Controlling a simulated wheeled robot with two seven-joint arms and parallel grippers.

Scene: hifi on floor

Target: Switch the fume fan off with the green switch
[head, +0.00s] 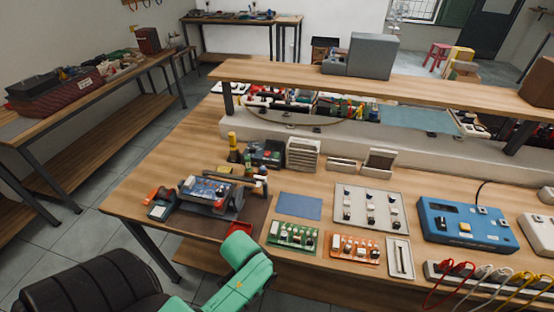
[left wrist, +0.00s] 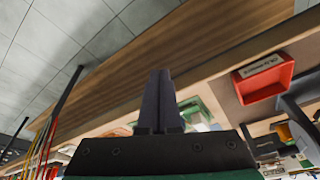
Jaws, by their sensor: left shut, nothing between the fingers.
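I cannot make out a green switch or tell which device is the fume fan. In the head view, a pale panel with several small switches (head: 369,208) lies on the workbench (head: 150,180). A blue box with controls on top (head: 465,225) is to its right. A green arm of mine (head: 243,275) rises from the bottom to the bench's front edge; its fingers do not show there. In the left wrist view my left gripper (left wrist: 160,78) has its dark fingers together, empty, with the bench edge behind them. My right gripper is in neither view.
Green (head: 292,235) and orange (head: 354,248) boards lie near the front edge. A power strip with coloured cables (head: 490,273) is at front right. A raised shelf (head: 400,83) spans the back. A black chair (head: 90,288) stands at lower left. A red tray (left wrist: 264,78) shows in the wrist view.

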